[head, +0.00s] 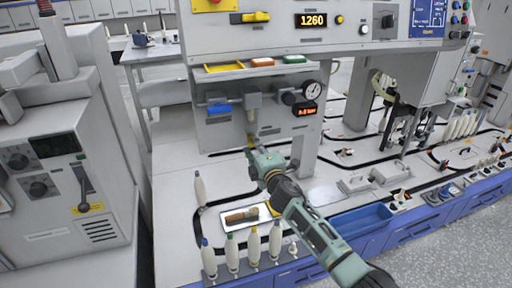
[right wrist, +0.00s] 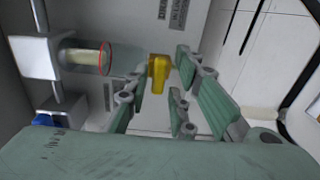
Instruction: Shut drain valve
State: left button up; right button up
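The drain valve's yellow lever (right wrist: 158,72) shows in the right wrist view, at the end of a grey fitting on the panel wall. In the head view a small yellow bit of it (head: 251,141) shows just above my right gripper (head: 256,156). The fingers of my right gripper (right wrist: 163,88) are spread apart. The lever appears in the gap between them, and I see no finger clamped on it. Whether a finger touches it, I cannot tell. My left gripper is in neither view.
A clear bowl with a red ring (right wrist: 88,57) sits left of the lever. White bobbins (head: 232,252) and a small tray (head: 222,228) stand in front on the table.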

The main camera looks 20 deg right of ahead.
jog(key=shift+o, duration=0.3)
jog(key=shift+s, duration=0.1)
jog(key=s, duration=1.1)
jog(key=shift+s+d, duration=0.2)
jog(key=shift+s, duration=0.2)
